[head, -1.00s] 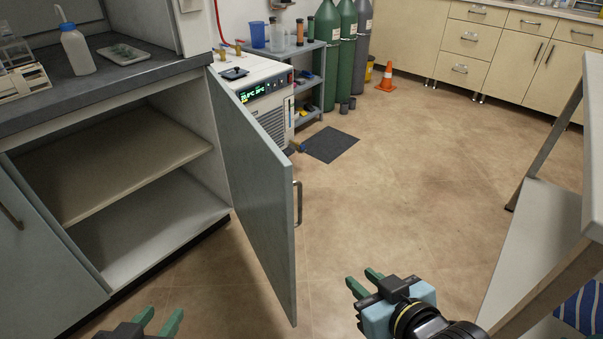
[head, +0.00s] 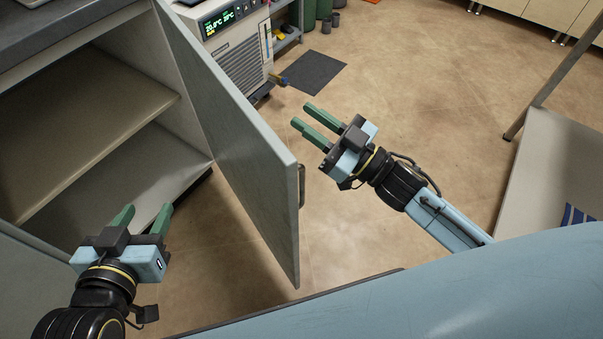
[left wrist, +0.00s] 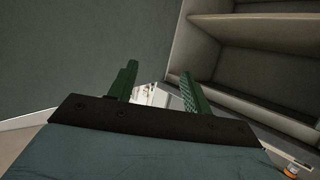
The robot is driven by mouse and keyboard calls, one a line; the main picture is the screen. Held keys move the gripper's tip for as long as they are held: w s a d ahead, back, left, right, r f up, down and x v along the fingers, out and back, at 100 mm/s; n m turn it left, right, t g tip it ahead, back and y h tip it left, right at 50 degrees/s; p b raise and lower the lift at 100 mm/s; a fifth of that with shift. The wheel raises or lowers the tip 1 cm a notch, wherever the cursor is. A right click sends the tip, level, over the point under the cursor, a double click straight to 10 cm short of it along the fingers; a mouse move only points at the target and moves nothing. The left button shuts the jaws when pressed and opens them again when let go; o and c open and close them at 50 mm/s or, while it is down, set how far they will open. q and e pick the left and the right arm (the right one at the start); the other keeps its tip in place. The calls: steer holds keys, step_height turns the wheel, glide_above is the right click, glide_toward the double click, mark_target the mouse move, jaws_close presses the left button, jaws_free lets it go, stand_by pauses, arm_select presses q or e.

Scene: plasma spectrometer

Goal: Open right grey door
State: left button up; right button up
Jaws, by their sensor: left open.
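The right grey door (head: 225,130) of the low cabinet stands wide open in the head view, swung out toward me. Its bar handle (head: 301,186) is on the outer face near the free edge. My left gripper (head: 147,208) is open and empty, on the inner side of the door, in front of the open cabinet. In the left wrist view the door's inner face (left wrist: 50,50) fills the left behind the green fingers (left wrist: 158,85). My right gripper (head: 304,115) is open and empty on the outer side, right of the door and apart from the handle.
The cabinet shelf (head: 90,130) is bare. The left grey door (head: 30,280) stands at the lower left. An instrument with a green display (head: 230,45) is behind the open door. A bench (head: 550,165) is at right. The floor (head: 430,110) between is clear.

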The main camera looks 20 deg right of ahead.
steer(key=s+d+f+n+g+y, duration=0.5)
steer(key=d+n+g, duration=0.45)
steer(key=g, duration=0.85)
steer(key=shift+h, duration=0.5)
steer(key=a, duration=0.4)
steer(key=s+a, duration=0.1)
steer(key=a, duration=0.4)
steer(key=s+a, duration=0.1)
steer(key=a, duration=0.3)
steer(key=shift+a+f, duration=0.25)
steer(key=shift+a, duration=0.05)
arm_select(q)
steer(key=shift+a+f+g, duration=0.25)
steer(key=shift+f+g, duration=0.15)
arm_select(e)
jaws_close()
